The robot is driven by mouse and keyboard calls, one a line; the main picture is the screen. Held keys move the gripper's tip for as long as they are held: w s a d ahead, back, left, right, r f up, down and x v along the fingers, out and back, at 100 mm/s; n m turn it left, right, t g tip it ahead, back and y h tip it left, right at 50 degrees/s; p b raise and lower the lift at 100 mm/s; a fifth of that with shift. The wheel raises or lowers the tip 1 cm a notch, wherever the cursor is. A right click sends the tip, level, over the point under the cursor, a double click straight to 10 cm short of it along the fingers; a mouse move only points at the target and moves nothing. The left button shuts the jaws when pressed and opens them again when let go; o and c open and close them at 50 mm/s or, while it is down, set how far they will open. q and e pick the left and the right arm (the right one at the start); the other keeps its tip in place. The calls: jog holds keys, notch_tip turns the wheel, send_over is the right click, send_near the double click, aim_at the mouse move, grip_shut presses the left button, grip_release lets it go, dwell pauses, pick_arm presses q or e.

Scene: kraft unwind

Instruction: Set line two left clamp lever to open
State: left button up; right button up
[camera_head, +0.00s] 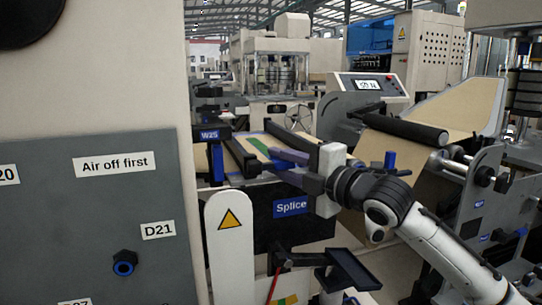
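My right arm comes in from the right, and its gripper (275,162) points left over the splice table (262,215) marked "Splice". Its two dark fingers appear spread apart with nothing seen between them. A blue upright part (217,164) stands left of the fingertips, below a blue "W25" label (209,135); I cannot tell whether it is the clamp lever. Dark bars (240,158) lie across the table near the fingertips, and the gripper may hide parts behind it. No lever is clearly marked as line two left. My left gripper is out of view.
A grey panel (90,225) with an "Air off first" label (116,163) fills the left. A white post (231,250) with a warning triangle stands in front of the table. A black roller (403,129) and brown web (385,165) are at the right.

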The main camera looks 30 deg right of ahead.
aim_at(271, 175)
jog(key=w, duration=0.2)
jog(key=shift+w+a, duration=0.2)
jog(key=shift+w, duration=0.15)
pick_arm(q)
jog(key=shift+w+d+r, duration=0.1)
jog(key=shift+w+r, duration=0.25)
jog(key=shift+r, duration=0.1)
pick_arm(e)
jog(key=shift+w, duration=0.15)
grip_shut()
